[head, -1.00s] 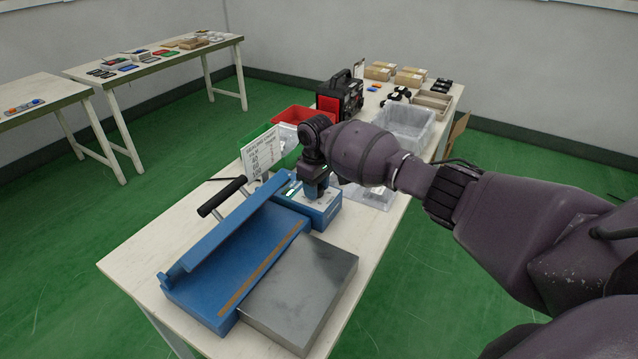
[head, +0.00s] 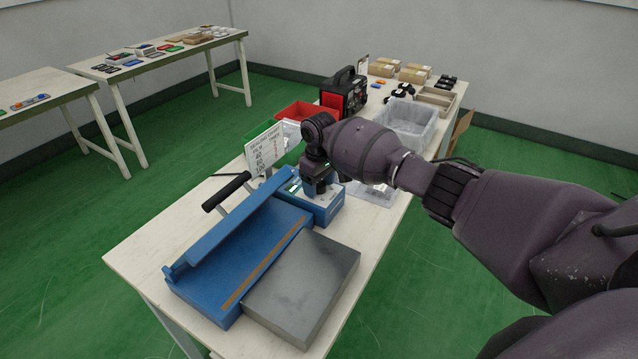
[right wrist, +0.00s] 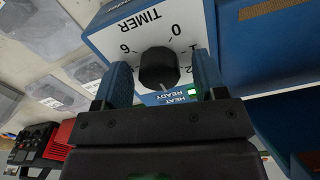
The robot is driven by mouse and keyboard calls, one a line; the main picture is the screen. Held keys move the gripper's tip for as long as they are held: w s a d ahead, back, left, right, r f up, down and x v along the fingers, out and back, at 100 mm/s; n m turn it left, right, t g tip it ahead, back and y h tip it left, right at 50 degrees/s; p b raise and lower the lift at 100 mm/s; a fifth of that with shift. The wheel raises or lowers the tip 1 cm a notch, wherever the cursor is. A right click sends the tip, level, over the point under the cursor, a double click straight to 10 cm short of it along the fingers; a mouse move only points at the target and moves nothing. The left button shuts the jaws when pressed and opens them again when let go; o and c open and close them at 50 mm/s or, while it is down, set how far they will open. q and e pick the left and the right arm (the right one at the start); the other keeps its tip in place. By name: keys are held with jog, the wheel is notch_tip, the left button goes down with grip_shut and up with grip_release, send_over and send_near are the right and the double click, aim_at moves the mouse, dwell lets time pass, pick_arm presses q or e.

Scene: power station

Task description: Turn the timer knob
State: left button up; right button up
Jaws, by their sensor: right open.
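The timer knob (right wrist: 158,68) is a small black round knob on a white dial plate marked TIMER, seen upside down in the right wrist view. The plate is on the top of a blue sealer box (head: 322,212). My right gripper (right wrist: 162,64) is open, with one blue finger on each side of the knob and gaps visible on both sides. In the head view my right gripper (head: 318,186) points down over the box and hides the knob. A green light glows by the HEAT READY label (right wrist: 178,96). My left gripper is not in view.
The blue sealer's long arm with its black handle (head: 226,191) stands left of my gripper. A grey metal plate (head: 303,290) lies in front. A white sign (head: 265,148), a red bin (head: 308,112) and a clear bin (head: 404,121) stand behind.

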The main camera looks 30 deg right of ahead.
aim_at(319, 183)
notch_tip(319, 183, up, 6)
jog(key=shift+f+p, duration=0.15)
jog(key=shift+p, duration=0.45)
notch_tip(319, 183, up, 5)
jog(key=shift+r+p, duration=0.1)
jog(key=shift+p, duration=0.25)
